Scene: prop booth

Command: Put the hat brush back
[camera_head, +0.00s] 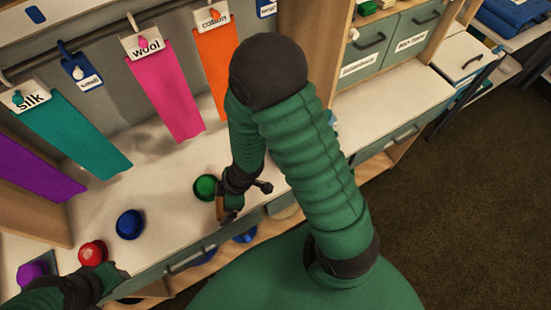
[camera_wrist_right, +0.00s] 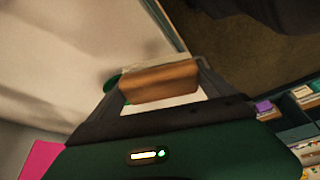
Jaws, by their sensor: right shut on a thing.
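My right gripper (camera_head: 228,202) is low over the front part of the white counter, right of a green round item. In the right wrist view it (camera_wrist_right: 160,85) is shut on the hat brush (camera_wrist_right: 160,80), whose brown wooden block spans between the fingers. Pale bristles show along its far edge. In the head view only a small brown part of the brush (camera_head: 229,208) shows below the dark gripper. My left gripper (camera_head: 108,280) is at the lower left, near a red round item; its fingers are too unclear to read. I cannot make out a place for the brush.
Green (camera_head: 205,188), blue (camera_head: 130,224), red (camera_head: 92,253) and purple (camera_head: 32,274) round items line the counter (camera_head: 165,195). Labelled cloth strips, including a pink one (camera_head: 168,95), hang from a rail behind. Drawers (camera_head: 360,60) stand at the back right. My right arm hides the counter's middle.

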